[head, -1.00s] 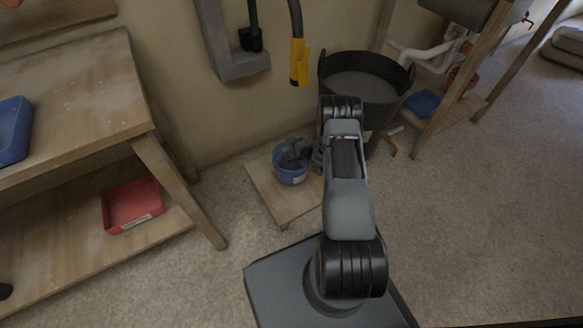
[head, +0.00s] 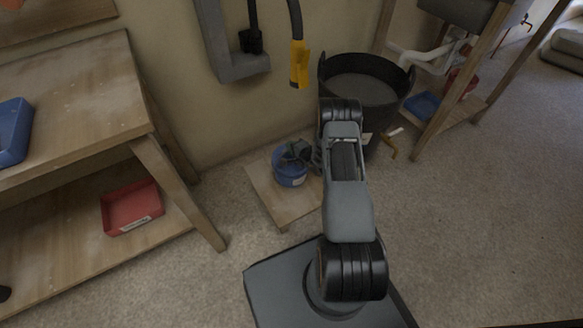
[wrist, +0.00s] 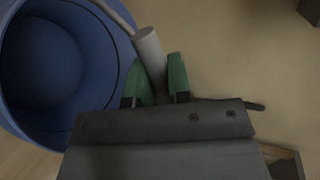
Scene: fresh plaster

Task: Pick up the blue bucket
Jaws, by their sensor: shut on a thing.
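The blue bucket (head: 291,178) stands on a low wooden board on the floor by the wall in the head view. In the wrist view the bucket (wrist: 95,70) fills the left side, and I look into its empty inside. My gripper (wrist: 157,82) has green fingertips, shut on the pale grip of the bucket's handle (wrist: 148,45). In the head view my gripper (head: 296,152) is at the bucket's top, partly hidden by my arm. I cannot tell any gap between bucket and board.
A large black tub (head: 362,88) with grey contents stands just right of the bucket. The wooden board (head: 272,197) is under it. A workbench (head: 75,85) with a red tray (head: 131,207) on its lower shelf is at left. A yellow-handled hose (head: 299,62) hangs above.

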